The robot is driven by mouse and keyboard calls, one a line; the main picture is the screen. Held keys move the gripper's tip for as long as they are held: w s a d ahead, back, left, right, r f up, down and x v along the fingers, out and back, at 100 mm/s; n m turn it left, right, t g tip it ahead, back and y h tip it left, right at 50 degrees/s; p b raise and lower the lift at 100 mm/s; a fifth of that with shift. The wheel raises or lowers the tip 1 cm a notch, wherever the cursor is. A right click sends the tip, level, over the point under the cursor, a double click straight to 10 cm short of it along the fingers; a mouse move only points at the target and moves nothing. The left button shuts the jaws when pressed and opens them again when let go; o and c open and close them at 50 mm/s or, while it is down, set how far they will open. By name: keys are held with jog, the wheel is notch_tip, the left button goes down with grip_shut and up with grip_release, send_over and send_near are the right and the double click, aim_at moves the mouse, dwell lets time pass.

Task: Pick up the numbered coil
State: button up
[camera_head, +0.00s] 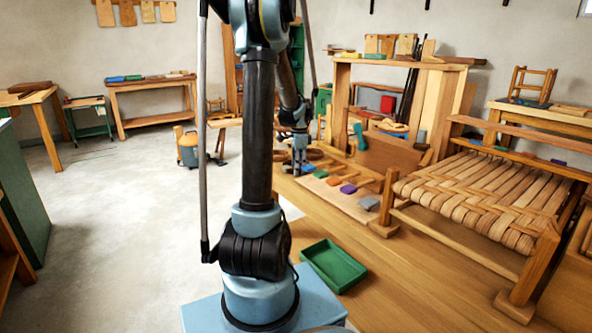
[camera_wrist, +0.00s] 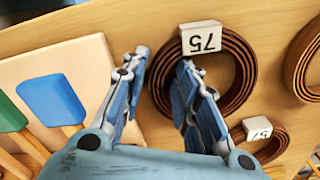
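A brown coil (camera_wrist: 243,72) with a white tag (camera_wrist: 201,38) that seems to read 75 lies flat on the wooden bench in the wrist view. My gripper (camera_wrist: 163,62) is open over its left side. The left finger is outside the ring and the right finger is over its hollow, with part of the coil wall between them. I cannot tell whether they touch it. In the head view, my gripper (camera_head: 298,170) points down among the coils at the bench's far end. It partly hides them.
A smaller tagged coil (camera_wrist: 270,145) and another coil (camera_wrist: 306,62) lie to the right. A pale board (camera_wrist: 75,62) with a blue-headed tool (camera_wrist: 52,101) and a green-headed one lies left. A green tray (camera_head: 333,265) and a woven seat (camera_head: 480,195) stand nearer.

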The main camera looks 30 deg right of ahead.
grip_shut()
